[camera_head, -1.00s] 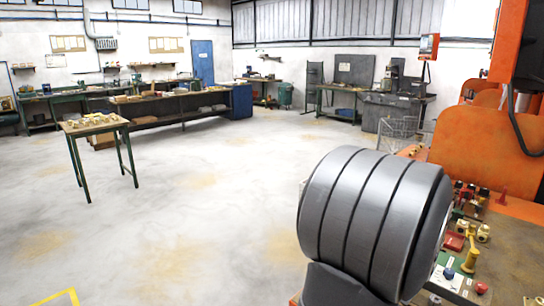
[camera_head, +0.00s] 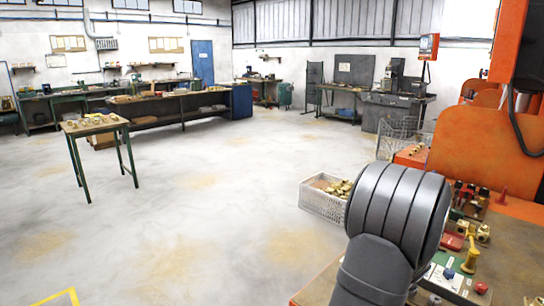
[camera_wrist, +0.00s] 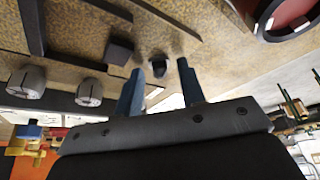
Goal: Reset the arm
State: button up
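My gripper (camera_wrist: 161,86) shows in the wrist view, with its two bluish fingers apart. I see nothing held between them. A small dark rounded thing (camera_wrist: 158,66) shows in the gap, seemingly beyond the fingertips on the brownish surface. In the head view, my grey banded arm stands at the lower right, over the near edge of the workbench (camera_head: 510,255). My gripper is not visible in that view.
A white crate of brass parts (camera_head: 322,203) is left of my arm. An orange machine (camera_head: 480,160) stands at the right. A brass part (camera_head: 470,258) and a control box (camera_head: 448,279) are on the bench.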

jog(key=n+y, duration=0.1)
jog(key=n, duration=0.3)
jog(key=shift+d+y, duration=0.2)
jog(key=shift+y, duration=0.2)
jog(key=n+g+y, duration=0.1)
jog(key=n, duration=0.3)
jog(key=shift+w+d, duration=0.1)
jog(key=shift+d, duration=0.05)
jog(key=shift+d+r, duration=0.1)
jog(key=shift+r, duration=0.45)
jog(key=shift+o, duration=0.4)
jog(key=o, duration=1.3)
jog(key=shift+d, duration=0.1)
jog(key=s+d+r+m+h, duration=0.35)
jog(key=d+r+m, duration=0.55)
jog(key=d+r, duration=0.3)
jog(key=s+d+r+m+h, duration=0.3)
jog(key=s+d+r+m, duration=0.2)
jog(key=d+r+m, duration=0.65)
jog(key=f+n, duration=0.1)
jog(key=f, duration=0.1)
jog(key=w+f+n, duration=0.1)
jog(key=f, duration=0.1)
jog(key=w+d+f+n, duration=0.1)
jog(key=f, duration=0.2)
jog(key=shift+w, duration=0.15)
